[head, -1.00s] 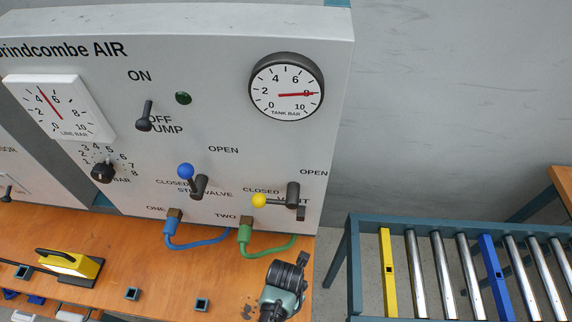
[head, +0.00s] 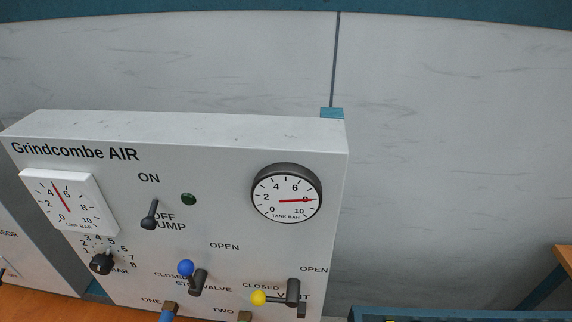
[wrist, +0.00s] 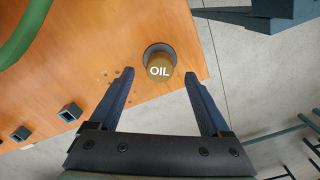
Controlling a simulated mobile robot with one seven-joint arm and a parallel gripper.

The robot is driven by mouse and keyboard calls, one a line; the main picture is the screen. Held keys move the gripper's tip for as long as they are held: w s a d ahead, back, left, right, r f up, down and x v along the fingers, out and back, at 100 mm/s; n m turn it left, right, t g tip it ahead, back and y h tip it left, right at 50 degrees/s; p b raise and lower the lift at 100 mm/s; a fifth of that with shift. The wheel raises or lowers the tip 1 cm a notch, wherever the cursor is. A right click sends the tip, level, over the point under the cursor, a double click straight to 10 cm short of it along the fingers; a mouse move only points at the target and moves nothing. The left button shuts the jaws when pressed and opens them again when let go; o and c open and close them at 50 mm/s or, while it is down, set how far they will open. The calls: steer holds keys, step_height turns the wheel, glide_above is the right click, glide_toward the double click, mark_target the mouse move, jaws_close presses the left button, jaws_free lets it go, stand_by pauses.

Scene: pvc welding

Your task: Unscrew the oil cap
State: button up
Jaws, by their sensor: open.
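The oil cap (wrist: 159,70) is a round brownish-gold cap marked "OIL" in white. In the wrist view it sits in a dark round surround at the bench's edge. My gripper (wrist: 159,75) is open, with its dark fingers apart. The cap appears between and slightly beyond the two fingertips, and nothing is held. I cannot tell the height of the fingers above it. Neither the cap nor my gripper shows in the head view.
The orange bench (wrist: 75,50) has small square sockets (wrist: 70,112) at left. A green hose (wrist: 22,35) curves at upper left. In the head view, the Grindcombe AIR panel (head: 120,205) carries gauges, a pump switch, and blue-knobbed and yellow-knobbed valve levers. Grey floor lies right of the bench.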

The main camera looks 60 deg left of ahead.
step_height(320, 180, up, 7)
steer(key=p, duration=0.6)
